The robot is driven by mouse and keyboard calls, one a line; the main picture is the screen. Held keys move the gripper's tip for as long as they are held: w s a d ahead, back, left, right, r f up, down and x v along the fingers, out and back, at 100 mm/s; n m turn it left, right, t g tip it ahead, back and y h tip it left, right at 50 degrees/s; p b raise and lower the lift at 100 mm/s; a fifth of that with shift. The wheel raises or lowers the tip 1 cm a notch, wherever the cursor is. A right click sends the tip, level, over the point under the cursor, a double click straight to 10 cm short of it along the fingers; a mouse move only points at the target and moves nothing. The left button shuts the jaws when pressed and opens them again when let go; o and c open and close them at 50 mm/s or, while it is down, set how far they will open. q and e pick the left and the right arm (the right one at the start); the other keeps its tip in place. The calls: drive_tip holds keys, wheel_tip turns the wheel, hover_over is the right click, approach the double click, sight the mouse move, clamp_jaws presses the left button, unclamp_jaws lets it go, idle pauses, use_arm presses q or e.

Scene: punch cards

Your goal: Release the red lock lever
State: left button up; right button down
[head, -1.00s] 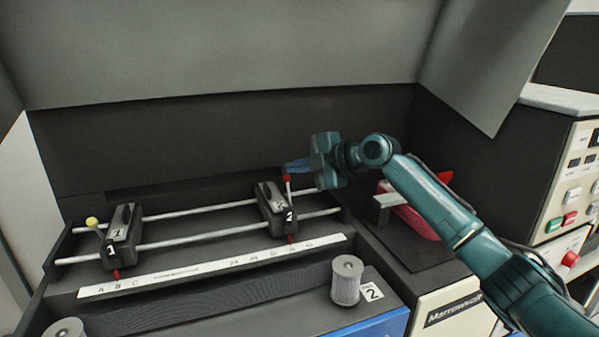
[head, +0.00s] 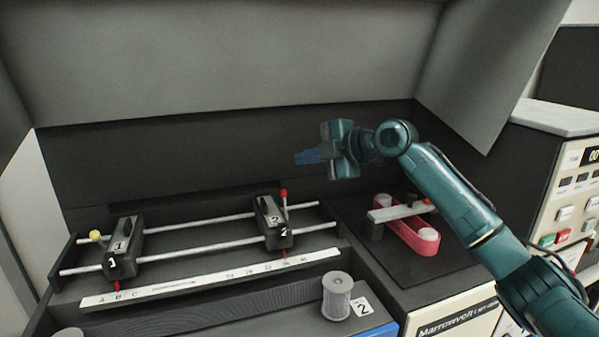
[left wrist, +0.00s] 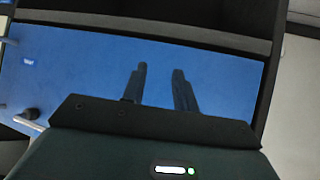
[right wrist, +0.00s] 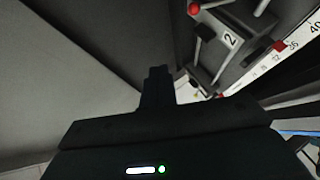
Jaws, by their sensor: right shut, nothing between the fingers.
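A lever with a red knob (head: 284,193) stands about upright on the black carriage 2 (head: 270,220), at its right rear. The knob also shows at the top of the right wrist view (right wrist: 193,9). My right gripper (head: 306,157) is above and slightly right of this knob, apart from it. Its fingers (right wrist: 158,88) are shut with nothing between them. My left gripper (left wrist: 160,80) shows only in the left wrist view; its two fingers are apart and empty, over a blue surface.
Carriage 1 (head: 124,245) has a yellow-knobbed lever (head: 96,236). Both carriages ride on two metal rails (head: 190,222) behind a white scale strip (head: 205,282). A ribbed roller (head: 337,296) stands in front. A pink loop (head: 424,238) lies at right under a metal bar. The grey hood (head: 230,60) overhangs above.

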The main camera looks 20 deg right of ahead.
drive_tip(key=shift+s+d+r+b, duration=0.1)
drive_tip(key=shift+s+d+r, duration=0.3)
drive_tip(key=shift+r, duration=0.3)
drive_tip(key=shift+s+d+r+b, duration=0.15)
drive_tip(key=shift+s+d+r, duration=0.05)
drive_tip(key=shift+d+r, duration=0.45)
drive_tip(key=shift+s+d+r+b, duration=0.1)
drive_tip(key=shift+s+d+r, duration=0.25)
drive_tip(key=shift+r, duration=0.4)
drive_tip(key=shift+f, duration=0.1)
